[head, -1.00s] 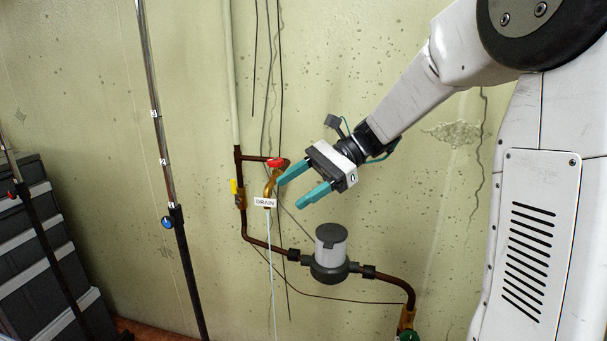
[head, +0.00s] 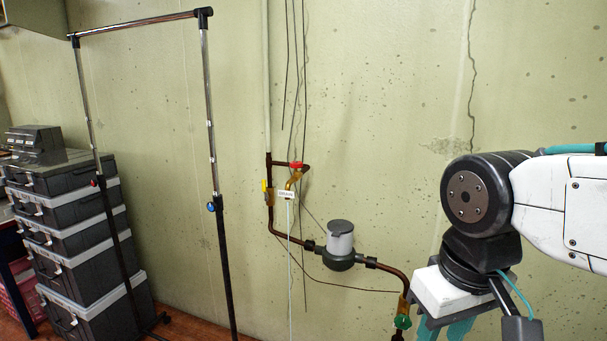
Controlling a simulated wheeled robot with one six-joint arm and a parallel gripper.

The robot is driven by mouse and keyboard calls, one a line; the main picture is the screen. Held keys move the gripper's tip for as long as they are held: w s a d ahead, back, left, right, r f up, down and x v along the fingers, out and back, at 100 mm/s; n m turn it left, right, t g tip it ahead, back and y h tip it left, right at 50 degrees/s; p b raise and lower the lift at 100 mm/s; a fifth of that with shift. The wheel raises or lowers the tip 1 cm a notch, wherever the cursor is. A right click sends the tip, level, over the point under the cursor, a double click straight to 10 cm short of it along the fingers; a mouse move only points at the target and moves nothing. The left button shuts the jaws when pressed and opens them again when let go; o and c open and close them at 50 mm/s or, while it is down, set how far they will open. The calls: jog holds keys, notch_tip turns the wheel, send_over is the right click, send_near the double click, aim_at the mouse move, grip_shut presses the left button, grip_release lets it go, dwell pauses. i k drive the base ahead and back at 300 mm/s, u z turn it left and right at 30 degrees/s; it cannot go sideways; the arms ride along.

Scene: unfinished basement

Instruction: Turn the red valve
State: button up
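The red valve (head: 296,165) is a small red handle on top of a brass tap (head: 292,181) on the wall pipe, near the picture's middle. A white tag (head: 287,195) hangs at the tap. A thin pale line runs straight down below it; I cannot tell if it is water. My gripper (head: 441,332) is at the lower right, well below and right of the red valve, and touches nothing I can see. Its two teal fingers point down with a gap between them. Their tips are cut off by the bottom edge.
A yellow handle (head: 264,186) is on the pipe left of the tap. A grey meter (head: 340,241) and a green valve (head: 403,321) sit lower right. Bare wall lies right of the tap.

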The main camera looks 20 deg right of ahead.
aim_at(296, 165)
jog(key=k, duration=0.7)
jog(key=u, duration=1)
jog(key=i, duration=1.35)
jog(key=z, duration=0.6)
jog(key=i, duration=0.65)
jog(key=z, duration=0.45)
